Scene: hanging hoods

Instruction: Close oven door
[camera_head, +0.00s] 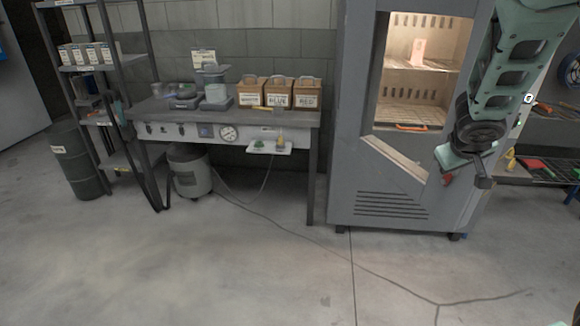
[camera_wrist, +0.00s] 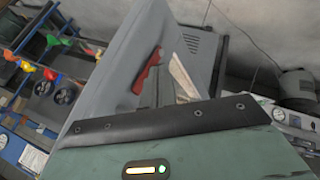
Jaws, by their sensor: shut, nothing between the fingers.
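The grey oven (camera_head: 380,185) stands at right of centre in the head view, with its lit shelves showing through the front. The oven door (camera_wrist: 120,75) shows in the wrist view as a grey panel with a red handle (camera_wrist: 148,70). It appears ajar, with a gap beside the handle; how far is unclear. In the head view my arm covers much of the door's side, and the red handle (camera_head: 448,179) peeks out below it. My gripper (camera_head: 484,183) is shut and empty, close to the handle's side of the oven. Whether it touches the door is unclear.
A workbench (camera_head: 315,118) with boxes and a scale stands left of the oven. A shelf rack (camera_head: 105,67) and a dark bin (camera_head: 75,160) are at far left. Coloured tools hang at right, behind my arm. The floor in front is clear except for a thin cable.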

